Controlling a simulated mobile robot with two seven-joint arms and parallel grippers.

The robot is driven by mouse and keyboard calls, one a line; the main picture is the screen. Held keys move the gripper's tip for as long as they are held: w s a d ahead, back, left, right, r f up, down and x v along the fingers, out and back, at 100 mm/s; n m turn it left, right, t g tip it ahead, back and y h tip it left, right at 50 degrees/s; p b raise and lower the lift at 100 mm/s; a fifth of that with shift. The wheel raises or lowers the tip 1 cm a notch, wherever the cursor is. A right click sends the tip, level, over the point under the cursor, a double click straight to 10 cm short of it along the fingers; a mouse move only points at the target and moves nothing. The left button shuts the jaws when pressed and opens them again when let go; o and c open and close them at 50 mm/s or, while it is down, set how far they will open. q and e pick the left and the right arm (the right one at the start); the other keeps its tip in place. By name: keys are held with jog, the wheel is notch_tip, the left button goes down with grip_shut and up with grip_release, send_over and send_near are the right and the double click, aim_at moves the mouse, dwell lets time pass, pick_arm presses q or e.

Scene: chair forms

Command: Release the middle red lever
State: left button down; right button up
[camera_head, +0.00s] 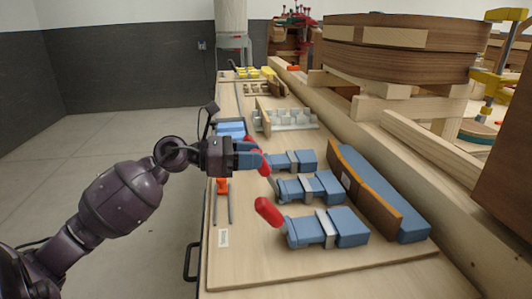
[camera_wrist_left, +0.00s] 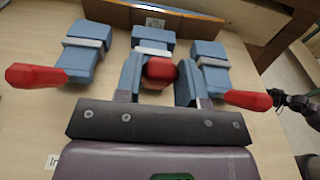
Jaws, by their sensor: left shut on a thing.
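Three blue clamps with grey bands sit in a row on the wooden board, each with a red lever. The middle clamp (camera_head: 325,187) has its red lever (camera_wrist_left: 160,70) between the fingers of my left gripper (camera_head: 254,159), which is shut on it. The left wrist view shows the lever end-on between the two blue fingers (camera_wrist_left: 160,82). The near red lever (camera_head: 268,212) sticks up from the near clamp (camera_head: 348,227). It also shows at the right of the wrist view (camera_wrist_left: 248,100). The far red lever (camera_wrist_left: 36,76) is at the left there.
A blue and wooden curved form (camera_head: 378,195) lies right of the clamps. Stacked curved wood (camera_head: 400,65) stands at the back right. A grey slotted rack (camera_head: 288,119) is farther back. A dark arm part (camera_wrist_left: 295,103) shows at the wrist view's right edge.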

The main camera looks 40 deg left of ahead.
pick_arm(q)
jog(key=shift+s+a+f, duration=0.6)
jog(key=shift+s+f, duration=0.05)
jog(key=shift+f, duration=0.15)
jog(key=c, duration=0.7)
grip_release()
jog(key=shift+a, duration=0.1)
jog(key=v, duration=1)
jog(key=shift+s+a, duration=0.15)
jog(key=shift+s, duration=0.2)
